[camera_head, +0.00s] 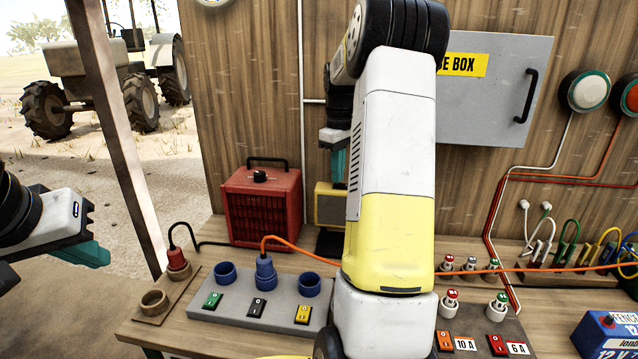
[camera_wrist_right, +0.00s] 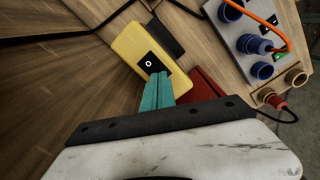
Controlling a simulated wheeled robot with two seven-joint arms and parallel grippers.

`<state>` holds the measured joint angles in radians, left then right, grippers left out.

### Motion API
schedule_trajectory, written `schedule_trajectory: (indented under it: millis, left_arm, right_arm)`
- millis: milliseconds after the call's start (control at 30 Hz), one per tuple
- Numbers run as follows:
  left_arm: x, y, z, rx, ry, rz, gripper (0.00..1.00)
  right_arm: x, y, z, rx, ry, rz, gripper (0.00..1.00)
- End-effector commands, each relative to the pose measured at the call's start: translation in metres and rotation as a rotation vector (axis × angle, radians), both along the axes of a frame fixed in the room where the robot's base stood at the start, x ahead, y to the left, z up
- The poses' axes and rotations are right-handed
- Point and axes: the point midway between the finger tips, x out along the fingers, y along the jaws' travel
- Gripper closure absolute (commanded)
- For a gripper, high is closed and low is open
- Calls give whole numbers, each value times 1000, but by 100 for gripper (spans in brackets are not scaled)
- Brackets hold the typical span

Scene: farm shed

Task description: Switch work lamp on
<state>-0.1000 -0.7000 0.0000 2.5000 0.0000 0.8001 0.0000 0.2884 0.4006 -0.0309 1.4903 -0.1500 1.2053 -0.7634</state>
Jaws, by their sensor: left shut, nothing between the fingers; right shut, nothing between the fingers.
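The work lamp (camera_head: 330,207) is a yellow box with a greyish front, standing on the bench beside the red heater and partly hidden by my right arm. In the right wrist view, the yellow lamp (camera_wrist_right: 137,45) shows a black panel with a small white ring mark (camera_wrist_right: 149,63). My right gripper (camera_head: 338,172) has its teal fingers shut and empty, just above the lamp. In the right wrist view its fingertips (camera_wrist_right: 160,76) are close to the black panel; I cannot tell if they touch. My left gripper (camera_head: 92,254) is shut and empty, left of the bench.
A red heater (camera_head: 262,206) stands left of the lamp. In front is a grey socket strip (camera_head: 235,309) with a blue plug (camera_head: 265,272) on an orange cable and several rocker switches. A blue battery (camera_head: 607,335) and coloured cables are at right. A grey box (camera_head: 490,90) hangs on the wall.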

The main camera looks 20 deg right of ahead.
Motion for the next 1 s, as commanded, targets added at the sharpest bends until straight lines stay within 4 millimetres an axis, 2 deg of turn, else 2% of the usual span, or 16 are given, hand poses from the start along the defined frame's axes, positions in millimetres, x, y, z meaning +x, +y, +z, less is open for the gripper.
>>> schedule_trajectory:
  millis: [700, 867, 1000]
  left_arm:
    - [0, 0, 0, 0, 0, 0, 100]
    - [0, 0, 0, 0, 0, 0, 100]
    - [0, 0, 0, 0, 0, 0, 100]
  right_arm:
    - [0, 0, -11, 0, 1, -1, 100]
    - [0, 0, -7, 0, 1, -1, 100]
    - [0, 0, 4, 0, -1, -1, 100]
